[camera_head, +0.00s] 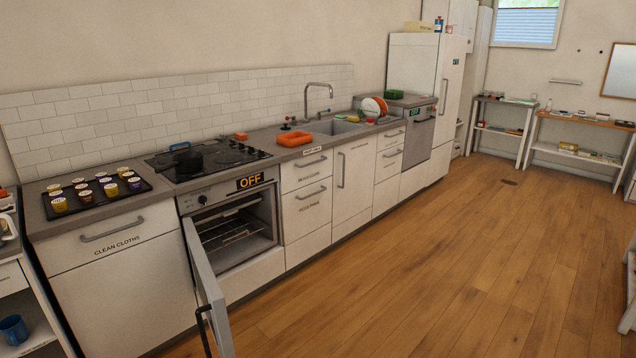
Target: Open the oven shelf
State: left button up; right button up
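The oven (270,200) is built into the counter row, under the black hob. Its door (205,285) stands swung out toward me, on the left side of the opening. A dark bar handle (202,330) shows on the door's outer side near the bottom of the picture. Inside the oven cavity a wire shelf (230,234) is visible. A control panel above it has a knob and an "OFF" sign (250,181). Neither my left nor my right gripper is in view.
A dark pan (187,161) sits on the hob (215,157). A black tray (106,200) with several cups lies on the counter to the left. A drawer marked "CLEAN CLOTHS" (115,240) is left of the oven. The wooden floor (430,270) to the right is clear.

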aim_at(221, 227)
jog(key=i+u, duration=0.15)
jog(key=i, duration=0.25)
jog(key=i+l+u, duration=0.15)
jog(key=i, duration=0.3)
jog(key=i+l+u, duration=0.15)
jog(key=i, duration=0.25)
jog(key=i+l+u, duration=0.15)
jog(key=i, duration=0.25)
